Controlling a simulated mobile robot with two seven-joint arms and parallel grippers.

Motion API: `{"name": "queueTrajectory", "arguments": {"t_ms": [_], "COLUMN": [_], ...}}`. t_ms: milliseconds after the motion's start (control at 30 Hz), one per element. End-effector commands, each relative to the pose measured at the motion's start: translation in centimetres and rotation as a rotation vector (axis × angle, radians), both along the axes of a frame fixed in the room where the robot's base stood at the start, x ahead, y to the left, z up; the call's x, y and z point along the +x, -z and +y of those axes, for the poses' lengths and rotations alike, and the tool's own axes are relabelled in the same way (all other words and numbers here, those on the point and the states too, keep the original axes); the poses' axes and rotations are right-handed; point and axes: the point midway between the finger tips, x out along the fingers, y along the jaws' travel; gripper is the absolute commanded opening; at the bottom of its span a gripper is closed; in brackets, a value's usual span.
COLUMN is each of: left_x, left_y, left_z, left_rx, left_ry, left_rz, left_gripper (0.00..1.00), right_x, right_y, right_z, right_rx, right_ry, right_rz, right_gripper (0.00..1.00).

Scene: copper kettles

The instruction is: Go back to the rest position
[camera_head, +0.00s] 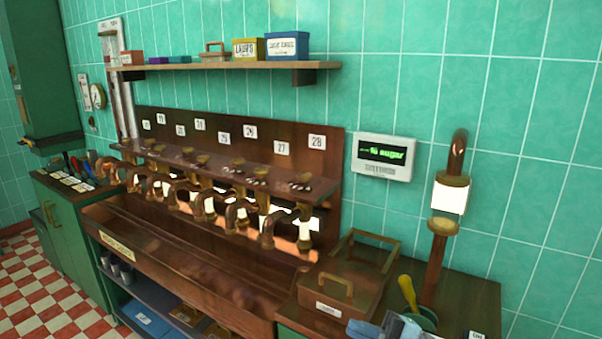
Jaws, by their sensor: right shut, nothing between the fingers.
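My right gripper (393,327) shows as a small blue-grey shape at the bottom edge, right of centre, and the frame cuts it off. It is shut with nothing in it. It is low in front of the wooden counter, near a green pot (427,318) with a yellow-handled tool (408,292); whether it touches anything there, I cannot tell. My left gripper is not in view.
A row of copper taps (235,212) stands over a long wooden trough (170,262). A lidded wooden box (341,290) sits on the right counter (472,296), near an upright copper pipe (437,262). A shelf (215,66) holds tins. Checkered floor (45,295) is clear at left.

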Motion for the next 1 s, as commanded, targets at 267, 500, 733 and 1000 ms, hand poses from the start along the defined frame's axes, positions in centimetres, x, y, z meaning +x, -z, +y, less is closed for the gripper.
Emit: {"name": "queueTrajectory", "arguments": {"t_ms": [267,500,733,1000], "left_x": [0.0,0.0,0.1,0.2], "left_y": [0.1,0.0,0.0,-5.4], "left_z": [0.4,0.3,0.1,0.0], "left_rx": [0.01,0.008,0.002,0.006], "left_ry": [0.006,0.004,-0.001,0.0], "left_rz": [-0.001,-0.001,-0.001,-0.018], "left_gripper": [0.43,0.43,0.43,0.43], "right_x": [-2.7,-9.7,-17.5,-19.9], "right_y": [9.8,20.7,27.3,23.8], "right_z": [-3.8,-7.2,-8.4,-8.8], "right_rx": [0.306,0.298,0.219,0.177], "right_ry": [0.531,0.861,0.997,1.022], "right_rz": [0.526,1.02,1.371,1.443], "right_gripper": [0.0,0.0,0.0,0.0]}}
